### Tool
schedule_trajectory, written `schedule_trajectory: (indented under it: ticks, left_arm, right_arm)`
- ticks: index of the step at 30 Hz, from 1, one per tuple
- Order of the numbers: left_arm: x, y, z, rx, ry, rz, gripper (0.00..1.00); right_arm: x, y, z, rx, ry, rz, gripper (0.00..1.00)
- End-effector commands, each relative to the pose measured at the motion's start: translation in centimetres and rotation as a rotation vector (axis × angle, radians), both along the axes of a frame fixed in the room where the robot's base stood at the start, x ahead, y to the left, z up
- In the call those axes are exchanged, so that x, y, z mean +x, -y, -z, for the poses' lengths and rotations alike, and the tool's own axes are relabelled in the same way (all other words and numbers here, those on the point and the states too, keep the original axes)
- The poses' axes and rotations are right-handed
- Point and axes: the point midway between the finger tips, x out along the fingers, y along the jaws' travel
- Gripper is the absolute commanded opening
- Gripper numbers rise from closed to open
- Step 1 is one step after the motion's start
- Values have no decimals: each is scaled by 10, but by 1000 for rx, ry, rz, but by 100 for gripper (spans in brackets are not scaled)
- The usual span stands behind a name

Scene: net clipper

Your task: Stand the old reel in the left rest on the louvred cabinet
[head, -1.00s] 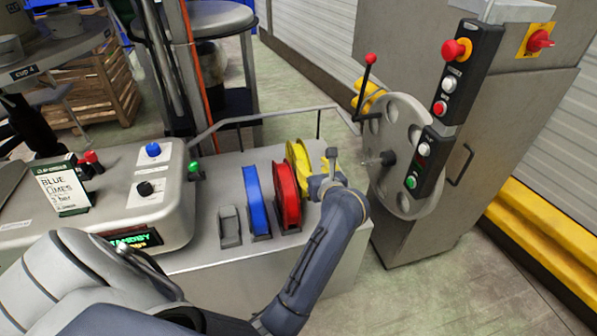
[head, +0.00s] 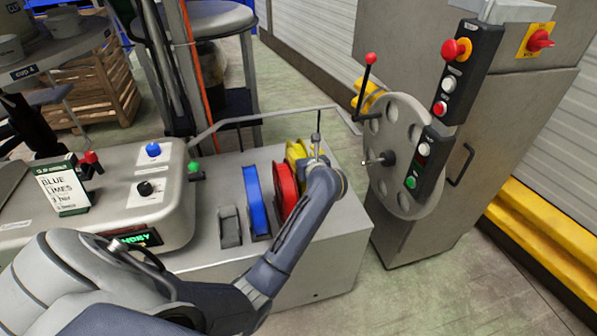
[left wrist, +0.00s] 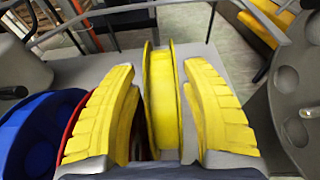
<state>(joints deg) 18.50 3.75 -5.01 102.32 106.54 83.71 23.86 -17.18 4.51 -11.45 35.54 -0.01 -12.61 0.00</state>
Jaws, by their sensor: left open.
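A yellow reel (head: 296,151) stands upright at the right end of a row on a grey-topped cabinet (head: 325,245). My left gripper (head: 315,152) is over it, jaws open. In the left wrist view the yellow reel (left wrist: 161,95) stands between the two yellow fingers, apparently with gaps on both sides. A red reel (head: 286,192) and a blue reel (head: 257,200) stand to its left. Left of them is an empty grey rest (head: 230,227). No label shows which reel is the old one. The cabinet's louvres are not seen. My right gripper is out of view.
A machine cabinet (head: 430,225) with a grey disc (head: 405,185), spindle and red-knobbed lever (head: 369,60) stands at the right. A rail (head: 270,117) runs behind the reels. A control box (head: 180,215) with a card (head: 62,188) is at the left.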

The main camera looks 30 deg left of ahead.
Motion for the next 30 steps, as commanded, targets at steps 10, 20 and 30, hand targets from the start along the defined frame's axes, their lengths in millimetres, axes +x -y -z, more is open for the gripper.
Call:
schedule_trajectory:
  ticks: [10,20,30]
  left_arm:
    - [27,-30,12,4,-2,0,46]
    - [36,-40,16,1,-1,0,46]
    - [36,-39,17,1,-1,0,27]
  right_arm:
    - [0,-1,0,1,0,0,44]
    - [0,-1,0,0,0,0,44]
    - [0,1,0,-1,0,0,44]
